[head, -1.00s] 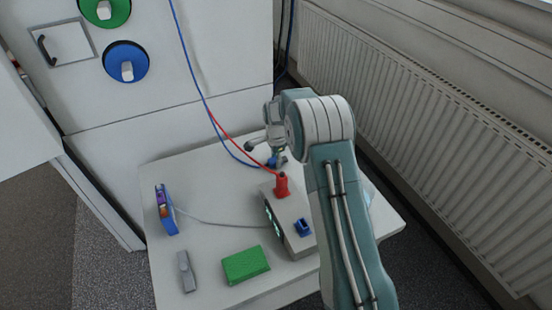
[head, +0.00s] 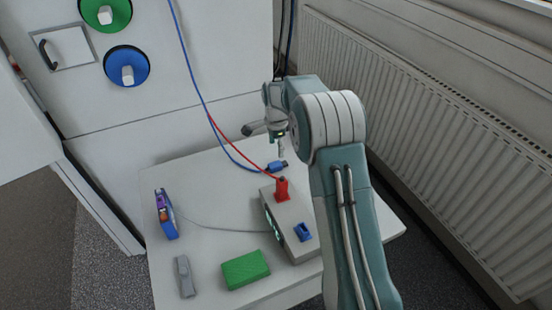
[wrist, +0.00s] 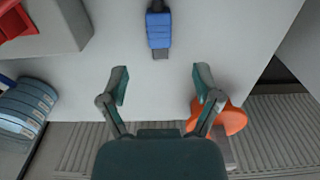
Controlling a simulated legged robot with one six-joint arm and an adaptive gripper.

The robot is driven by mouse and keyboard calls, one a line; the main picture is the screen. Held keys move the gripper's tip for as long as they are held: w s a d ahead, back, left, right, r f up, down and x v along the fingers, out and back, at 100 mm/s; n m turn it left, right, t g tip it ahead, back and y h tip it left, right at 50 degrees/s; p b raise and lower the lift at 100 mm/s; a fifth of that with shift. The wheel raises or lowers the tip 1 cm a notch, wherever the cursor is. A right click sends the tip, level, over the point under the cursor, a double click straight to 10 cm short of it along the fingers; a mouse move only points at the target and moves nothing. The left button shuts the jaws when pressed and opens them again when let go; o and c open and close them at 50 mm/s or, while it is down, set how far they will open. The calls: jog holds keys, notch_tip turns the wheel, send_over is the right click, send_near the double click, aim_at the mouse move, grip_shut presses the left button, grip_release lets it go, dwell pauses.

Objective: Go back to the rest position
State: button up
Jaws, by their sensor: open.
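My gripper (wrist: 161,85) is open and empty in the wrist view, its two fingers spread apart. A blue plug (wrist: 159,30) lies on the white table just beyond the fingertips, with a gap between them. In the head view my gripper (head: 282,150) hangs above the back of the table, and the blue plug (head: 277,166) lies on the tabletop at the end of the blue cable. My arm reaches from the lower right of the head view, and the gripper's fingers are small there.
A grey box (head: 288,228) with a red plug (head: 282,189) and a blue socket (head: 303,231) stands on the table (head: 205,255). A green block (head: 245,269), a grey device (head: 184,276) and a blue pack (head: 166,214) lie leftward. A radiator (head: 440,140) runs along the right.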

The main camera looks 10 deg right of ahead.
jog(key=s+r+n+t, duration=0.1)
jog(key=s+r+n, duration=0.45)
jog(key=r, duration=0.85)
jog(key=s+r+n+t, duration=0.1)
jog(key=s+r+n, duration=0.2)
jog(key=s, duration=0.8)
jog(key=s+r+n+t, duration=0.2)
jog(key=s+r, duration=0.4)
jog(key=s, duration=0.6)
jog(key=shift+a+n, duration=0.15)
jog(key=shift+n, duration=0.5)
jog(key=s+f+n, duration=0.1)
jog(key=s, duration=0.2)
jog(key=s+f+n+t, duration=0.1)
jog(key=s, duration=0.2)
jog(key=s+f+n, duration=0.1)
jog(key=s+n, duration=0.1)
jog(key=s, duration=0.1)
jog(key=shift+s+t, duration=0.3)
jog(key=shift+s, duration=0.1)
jog(key=shift+r, duration=0.1)
jog(key=c, duration=0.3)
jog(key=shift+c, duration=0.2)
